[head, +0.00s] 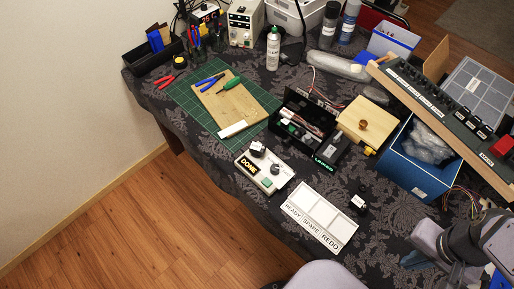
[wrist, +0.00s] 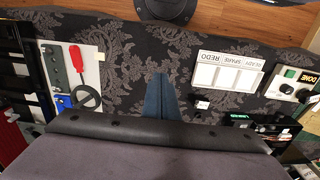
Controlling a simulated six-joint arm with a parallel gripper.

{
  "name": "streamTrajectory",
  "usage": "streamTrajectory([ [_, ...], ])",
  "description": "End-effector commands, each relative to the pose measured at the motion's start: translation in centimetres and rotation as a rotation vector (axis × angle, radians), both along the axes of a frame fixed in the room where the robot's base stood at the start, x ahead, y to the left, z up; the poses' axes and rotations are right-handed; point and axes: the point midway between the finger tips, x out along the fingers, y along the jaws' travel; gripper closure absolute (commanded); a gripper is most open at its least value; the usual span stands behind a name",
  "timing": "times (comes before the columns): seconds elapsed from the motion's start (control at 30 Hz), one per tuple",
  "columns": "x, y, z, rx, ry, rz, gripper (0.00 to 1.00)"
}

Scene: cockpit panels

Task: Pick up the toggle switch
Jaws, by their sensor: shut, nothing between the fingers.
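A small black part with a white face (head: 358,203), which looks like the toggle switch, stands on the dark patterned cloth just right of the white tray. It also shows small in the wrist view (wrist: 202,104), and its exact form is too small to tell. My gripper (wrist: 162,80) is shut and empty, its fingers together over bare cloth, to the left of the small part in the wrist view. In the head view my gripper (head: 415,259) is at the lower right, apart from the part.
The white tray (head: 320,217) marked READY, SPARE, REDO has empty compartments. The DOME panel (head: 264,172) and a black box (head: 303,128) lie left of the part. A blue bin (head: 408,176) and a long tilted switch panel (head: 440,110) stand behind.

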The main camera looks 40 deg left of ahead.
Motion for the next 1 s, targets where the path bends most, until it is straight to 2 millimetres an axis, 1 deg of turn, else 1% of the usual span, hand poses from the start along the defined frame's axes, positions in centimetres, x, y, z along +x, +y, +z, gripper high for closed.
streamTrajectory([
  [0.07, 0.0, 0.0, 0.0, 0.000, 0.000, 0.000, 1.00],
  [0.1, 0.0, 0.0, 0.0, 0.000, 0.000, 0.000, 0.90],
  [0.17, 0.0, 0.0, 0.0, 0.000, 0.000, 0.000, 0.76],
  [0.2, 0.0, 0.0, 0.0, 0.000, 0.000, 0.000, 0.67],
  [0.27, 0.0, 0.0, 0.0, 0.000, 0.000, 0.000, 0.52],
  [0.3, 0.0, 0.0, 0.0, 0.000, 0.000, 0.000, 0.49],
  [0.57, 0.0, 0.0, 0.0, 0.000, -0.001, 0.001, 0.49],
  [0.67, 0.4, 0.6, -0.3, 0.005, -0.009, 0.015, 0.49],
  [0.73, 1.1, 1.5, -0.7, 0.014, -0.027, 0.037, 0.49],
  [0.77, 1.5, 2.0, -0.9, 0.019, -0.036, 0.051, 0.49],
  [0.87, 3.2, 4.8, -2.0, 0.043, -0.084, 0.111, 0.49],
  [0.97, 5.1, 8.9, -3.4, 0.077, -0.150, 0.191, 0.49],
  [1.0, 5.8, 10.9, -4.0, 0.093, -0.179, 0.225, 0.49],
])
